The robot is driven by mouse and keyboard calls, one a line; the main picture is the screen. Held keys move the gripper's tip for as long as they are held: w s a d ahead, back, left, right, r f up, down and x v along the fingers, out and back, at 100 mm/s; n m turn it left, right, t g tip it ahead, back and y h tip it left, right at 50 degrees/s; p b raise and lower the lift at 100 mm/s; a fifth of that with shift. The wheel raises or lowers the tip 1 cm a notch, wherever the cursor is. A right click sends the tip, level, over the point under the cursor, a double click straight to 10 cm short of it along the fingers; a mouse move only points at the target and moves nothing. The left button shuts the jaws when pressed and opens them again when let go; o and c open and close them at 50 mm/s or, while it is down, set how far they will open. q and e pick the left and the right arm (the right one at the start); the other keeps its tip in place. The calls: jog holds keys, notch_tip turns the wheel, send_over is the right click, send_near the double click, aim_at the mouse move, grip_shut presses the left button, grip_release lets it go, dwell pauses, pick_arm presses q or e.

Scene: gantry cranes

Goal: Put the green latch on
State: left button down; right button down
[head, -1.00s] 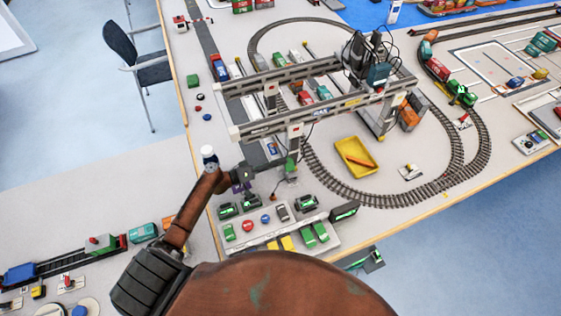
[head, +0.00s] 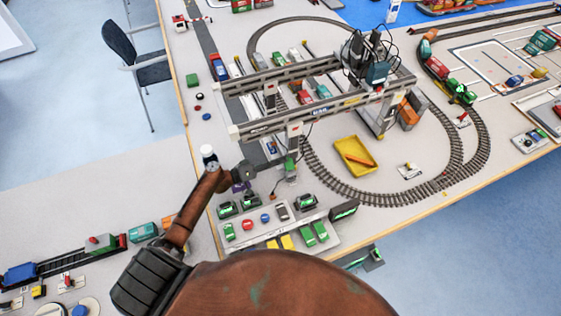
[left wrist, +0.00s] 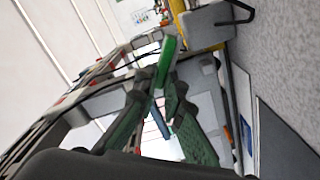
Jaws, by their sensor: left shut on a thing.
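In the left wrist view, my left gripper (left wrist: 164,92) has its two green-padded fingers drawn together at the tips. They are shut on the green latch (left wrist: 168,55), a narrow bright green piece sticking out past the fingertips. In the head view my left gripper (head: 243,173) is beside the near leg of the grey gantry crane (head: 295,138), left of it. A small green piece (head: 290,164) shows at that leg; I cannot tell there whether it is the held latch. The fingertips are too small to make out in the head view. My right gripper is out of view.
A panel (head: 262,236) with several small switches and green and yellow pieces lies in front of the crane. A yellow tray (head: 354,156) and curved track (head: 420,192) are to the right.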

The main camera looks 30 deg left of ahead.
pick_arm(q)
jog(key=shift+f, duration=0.15)
jog(key=shift+w+a+f+n+b, duration=0.1)
jog(key=shift+a+f+n+b, duration=0.15)
jog(key=shift+n+b, duration=0.35)
jog(key=n, duration=0.1)
jog(key=f+n+b, duration=0.1)
jog(key=n, duration=0.1)
jog(key=shift+w+a+f, duration=0.15)
jog(key=shift+w+a, duration=0.1)
jog(key=shift+w+a+f+n+b, duration=0.1)
jog(key=shift+f+n+b, duration=0.2)
jog(key=shift+n, duration=0.4)
jog(key=shift+a+f+n+b, duration=0.1)
jog(key=shift+f+n+b, duration=0.2)
jog(key=shift+n, duration=0.4)
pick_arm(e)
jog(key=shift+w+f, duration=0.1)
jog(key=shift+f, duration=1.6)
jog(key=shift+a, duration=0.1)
pick_arm(q)
jog(key=c, duration=2.1)
grip_release()
jog(key=shift+o, duration=0.3)
